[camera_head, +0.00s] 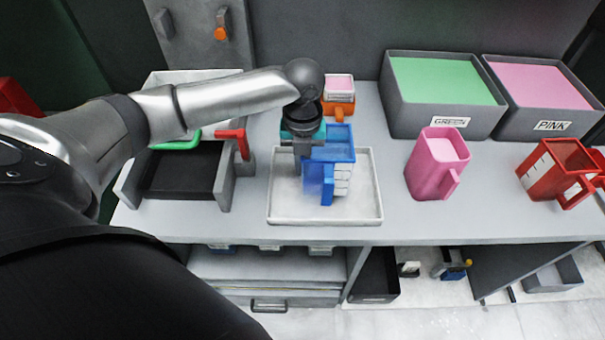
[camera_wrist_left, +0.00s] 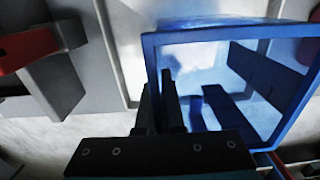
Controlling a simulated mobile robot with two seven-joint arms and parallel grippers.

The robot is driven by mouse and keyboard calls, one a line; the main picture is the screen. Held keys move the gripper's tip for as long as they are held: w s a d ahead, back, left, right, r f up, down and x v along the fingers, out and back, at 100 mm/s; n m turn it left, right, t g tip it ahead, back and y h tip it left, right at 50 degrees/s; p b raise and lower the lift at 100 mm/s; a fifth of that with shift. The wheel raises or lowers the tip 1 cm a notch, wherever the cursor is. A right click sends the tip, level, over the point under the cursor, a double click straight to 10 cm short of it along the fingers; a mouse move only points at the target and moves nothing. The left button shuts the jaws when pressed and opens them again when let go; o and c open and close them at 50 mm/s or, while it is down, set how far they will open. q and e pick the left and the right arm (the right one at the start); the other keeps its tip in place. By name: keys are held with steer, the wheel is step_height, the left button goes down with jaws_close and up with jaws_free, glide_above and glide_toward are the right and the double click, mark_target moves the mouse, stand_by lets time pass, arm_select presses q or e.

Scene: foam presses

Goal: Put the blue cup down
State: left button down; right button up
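The blue cup (camera_head: 343,150) is upright in or just above the white tray (camera_head: 350,212) in the middle of the table. Its handle points toward me and white marks run down its side. I cannot tell whether its base touches the tray. My left gripper (camera_head: 303,165) comes down from above at the cup's left side. In the left wrist view the gripper (camera_wrist_left: 160,95) has its fingers close together at the wall of the blue cup (camera_wrist_left: 200,38), seemingly one on each side, pinching it. I do not make out my right gripper.
A pink cup (camera_head: 436,165) and a red cup (camera_head: 556,172) stand to the right. Grey bins labelled GREEN (camera_head: 423,122) and PINK (camera_head: 530,127) are behind them. A press with a red handle (camera_head: 241,142) stands left of the tray. An orange cup (camera_head: 338,107) is behind the tray.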

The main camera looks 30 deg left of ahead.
arm_select(q)
step_height(320, 180, down, 3)
steer(key=shift+f, duration=0.1)
steer(key=c, duration=1.5)
jaws_free()
steer(key=shift+f, duration=0.1)
steer(key=o, duration=0.5)
steer(key=shift+c, duration=0.2)
step_height(320, 180, up, 12)
steer(key=shift+r+p, duration=0.2)
steer(key=shift+p, duration=0.55)
